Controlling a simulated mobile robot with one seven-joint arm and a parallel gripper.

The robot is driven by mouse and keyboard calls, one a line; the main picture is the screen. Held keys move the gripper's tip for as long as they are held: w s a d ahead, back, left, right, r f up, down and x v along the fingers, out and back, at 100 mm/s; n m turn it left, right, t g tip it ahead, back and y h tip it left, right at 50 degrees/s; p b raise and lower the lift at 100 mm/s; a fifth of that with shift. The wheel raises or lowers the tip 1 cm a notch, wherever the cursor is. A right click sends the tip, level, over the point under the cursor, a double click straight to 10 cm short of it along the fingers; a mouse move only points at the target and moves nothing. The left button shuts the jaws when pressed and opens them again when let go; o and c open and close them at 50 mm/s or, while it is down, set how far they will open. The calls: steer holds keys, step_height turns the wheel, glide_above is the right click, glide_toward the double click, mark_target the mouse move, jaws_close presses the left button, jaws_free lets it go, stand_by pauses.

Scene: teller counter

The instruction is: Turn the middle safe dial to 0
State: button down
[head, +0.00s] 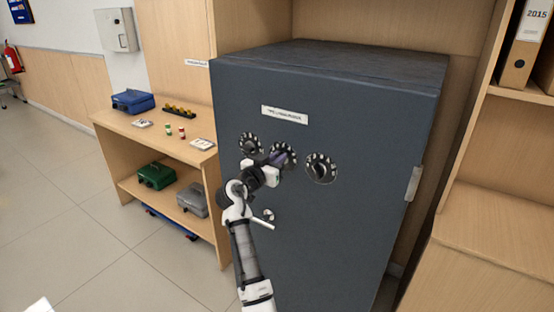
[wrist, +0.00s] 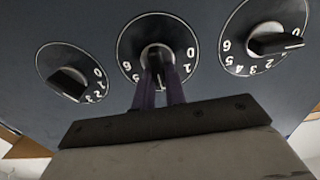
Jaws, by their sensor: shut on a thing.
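The grey safe (head: 345,120) has three black dials with white numbers in a row on its door. My gripper (head: 284,157) is at the middle dial (head: 283,146). In the wrist view its purple fingers (wrist: 158,80) are shut on the knob of the middle dial (wrist: 140,32), which stands about upright in the picture. A 0 shows at that dial's right and a 6 at its left; the fingers hide numbers between, and I cannot tell the exact setting. The left dial (head: 250,144) and right dial (head: 321,168) stand free on either side.
A safe handle (head: 262,224) is below the dials, beside my arm. A wooden shelf unit (head: 125,120) with a blue box (head: 133,101), a green box (head: 156,176) and small items stands left. Wooden shelving (head: 500,210) with binders (head: 524,48) is right. Open floor lies at the left.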

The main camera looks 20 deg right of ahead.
steer(key=shift+n, duration=0.3)
steer(key=shift+w+a+f+n+p, duration=0.2)
steer(key=shift+n+p, duration=0.5)
steer(key=shift+n, duration=2.15)
steer(key=shift+w+a+f+n+p, duration=0.2)
steer(key=shift+n+p, duration=0.45)
steer(key=shift+n, duration=2.25)
steer(key=shift+w+f+n+p, duration=0.2)
steer(key=shift+n+p, duration=0.5)
steer(key=shift+n, duration=2.15)
steer(key=shift+s+f, duration=0.1)
steer(key=c, duration=1.4)
jaws_free()
steer(key=shift+c, duration=0.2)
